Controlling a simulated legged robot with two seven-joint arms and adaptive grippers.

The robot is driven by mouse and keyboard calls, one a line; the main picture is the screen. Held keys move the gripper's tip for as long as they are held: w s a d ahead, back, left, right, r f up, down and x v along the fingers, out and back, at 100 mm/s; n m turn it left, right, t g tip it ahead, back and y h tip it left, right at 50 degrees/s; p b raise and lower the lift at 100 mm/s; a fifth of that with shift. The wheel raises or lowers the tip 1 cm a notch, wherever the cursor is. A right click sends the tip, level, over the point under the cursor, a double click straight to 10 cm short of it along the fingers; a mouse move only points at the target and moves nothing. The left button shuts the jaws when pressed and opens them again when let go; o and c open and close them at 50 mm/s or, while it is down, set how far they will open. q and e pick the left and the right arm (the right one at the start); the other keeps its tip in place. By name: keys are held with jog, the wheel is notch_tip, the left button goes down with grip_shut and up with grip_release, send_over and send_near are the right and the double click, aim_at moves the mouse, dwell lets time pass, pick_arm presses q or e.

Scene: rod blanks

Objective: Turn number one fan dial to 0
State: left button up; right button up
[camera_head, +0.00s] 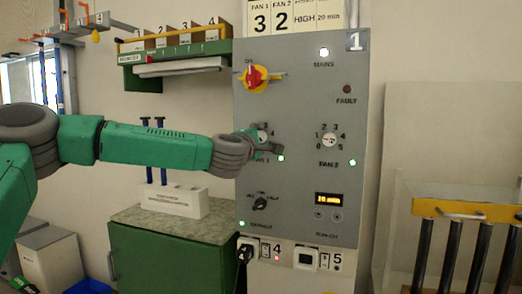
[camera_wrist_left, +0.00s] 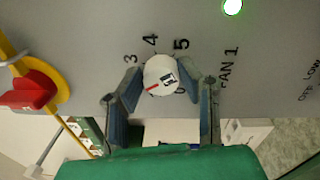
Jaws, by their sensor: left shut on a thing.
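The fan 1 dial (camera_wrist_left: 162,73) is a round white knob with a red pointer line and a small dark patch on its face. The numbers 3, 4 and 5 show around it; a 0 is partly covered beside it. In the left wrist view the red line points to the lower left, toward the side where a finger hides the scale. My left gripper (camera_wrist_left: 164,90) is shut on the dial, one finger on each side. In the head view the dial (camera_head: 263,132) is partly covered by my left gripper (camera_head: 267,143). My right gripper is not in view.
The grey panel (camera_head: 300,110) also carries a red rotary switch on yellow (camera_head: 254,76), a fan 2 dial (camera_head: 329,140), a black lower knob (camera_head: 260,203) and a small display (camera_head: 328,199). A card (camera_head: 295,17) above reads FAN 1 3, FAN 2 2. A green cabinet (camera_head: 170,255) stands lower left.

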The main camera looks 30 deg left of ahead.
pick_arm(q)
jog(key=shift+s+a+f+n+g+y+b, duration=0.1)
jog(key=shift+n+g+y+b, duration=0.1)
jog(key=shift+n+b, duration=2.7)
jog(key=shift+w+a+f+n+g+y+b, duration=0.1)
jog(key=shift+n+g+b, duration=0.1)
jog(key=shift+n+b, duration=2.7)
jog(key=shift+s+a+f+n+g+y+b, duration=0.15)
jog(key=shift+n+b, duration=1.75)
jog(key=shift+n, duration=2)
jog(key=shift+r, duration=0.1)
